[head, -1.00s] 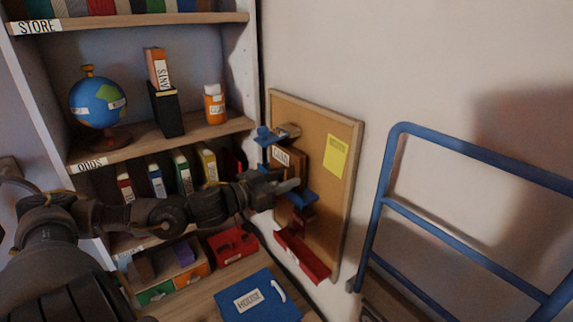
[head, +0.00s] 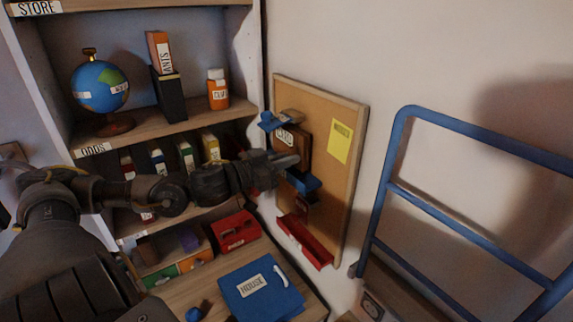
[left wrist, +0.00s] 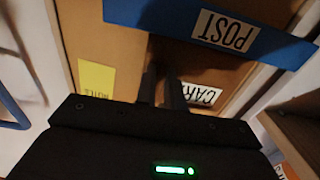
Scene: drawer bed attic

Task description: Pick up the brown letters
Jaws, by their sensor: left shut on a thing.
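The brown letters (head: 305,146) show as a brown block with a white label in front of the cork board. In the left wrist view the label reads CARD (left wrist: 203,94), upside down. My left gripper (head: 290,163) reaches in from the left and is shut on the brown letters. Its dark fingers (left wrist: 164,92) also show in the left wrist view, against the brown surface. A blue wall holder (head: 304,182) is just below the letters. A blue strip labelled POST (left wrist: 222,32) crosses the wrist view. My right gripper is out of view.
The cork board (head: 342,190) bears a yellow note (head: 341,143) and a red tray (head: 305,241) low down. Shelves with a globe (head: 100,86) and books stand left. A blue folder (head: 262,289) lies below. A blue rail frame (head: 470,150) stands right.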

